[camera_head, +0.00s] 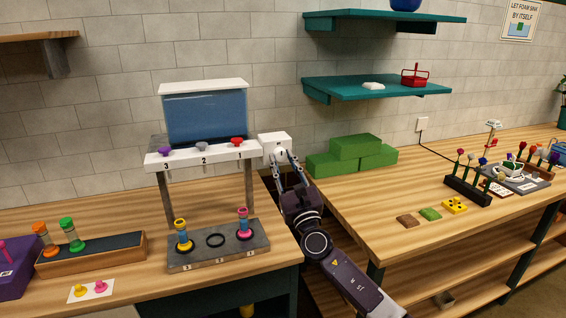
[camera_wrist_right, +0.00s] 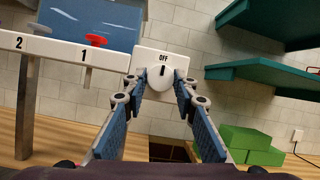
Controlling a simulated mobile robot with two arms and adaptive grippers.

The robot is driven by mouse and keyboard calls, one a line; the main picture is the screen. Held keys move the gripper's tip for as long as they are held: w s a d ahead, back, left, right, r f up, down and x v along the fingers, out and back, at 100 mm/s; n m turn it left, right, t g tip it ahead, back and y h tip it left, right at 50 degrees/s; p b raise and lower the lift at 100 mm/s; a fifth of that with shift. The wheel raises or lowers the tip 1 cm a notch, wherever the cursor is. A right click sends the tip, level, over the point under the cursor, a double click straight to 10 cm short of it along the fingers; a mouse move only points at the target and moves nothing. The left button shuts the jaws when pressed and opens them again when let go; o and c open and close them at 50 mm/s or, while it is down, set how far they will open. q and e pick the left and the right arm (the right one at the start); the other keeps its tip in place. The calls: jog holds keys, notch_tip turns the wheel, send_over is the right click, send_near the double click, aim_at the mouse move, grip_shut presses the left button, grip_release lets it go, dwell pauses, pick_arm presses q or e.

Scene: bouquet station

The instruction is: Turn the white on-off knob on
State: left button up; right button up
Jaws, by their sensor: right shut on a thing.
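The white on-off knob (camera_wrist_right: 160,78) is on a white panel (camera_wrist_right: 177,58) at the right end of the dispenser; the panel also shows in the head view (camera_head: 274,139). In the wrist view the knob's black mark points up at the word OFF. My right gripper (camera_wrist_right: 165,90) is shut on the knob, one fingertip on each side of it. In the head view my right gripper (camera_head: 281,156) reaches up to the panel and covers most of the knob. My left gripper is not in view.
The dispenser has a blue tank (camera_head: 206,115) and purple, grey and red knobs above a grey tray (camera_head: 219,260). Teal shelves (camera_head: 375,88) hang to the right above green blocks (camera_head: 357,147). A gap separates the left and right tables.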

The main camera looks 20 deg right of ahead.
jog(key=m+h, duration=0.1)
jog(key=m, duration=0.2)
jog(key=m+h, duration=0.2)
jog(key=m, duration=0.1)
jog(key=shift+a+g, duration=0.2)
jog(key=shift+g, duration=0.1)
jog(key=m+h, duration=0.1)
jog(key=m, duration=0.2)
jog(key=m+g+h, duration=0.1)
jog(key=m, duration=0.2)
jog(key=shift+a+r+m+h+p, duration=0.2)
jog(key=shift+m+h+p, duration=0.1)
jog(key=shift+h, duration=0.1)
jog(key=m+g+p, duration=0.1)
jog(key=m, duration=0.1)
jog(key=m+g+h, duration=0.1)
jog(key=m, duration=0.2)
jog(key=shift+r+p, duration=0.2)
jog(key=shift+p, duration=0.2)
jog(key=shift+m+g+p, duration=0.9)
jog(key=shift+m+p, duration=0.3)
jog(key=shift+m, duration=1.1)
jog(key=o, duration=1.2)
jog(key=shift+c, duration=0.2)
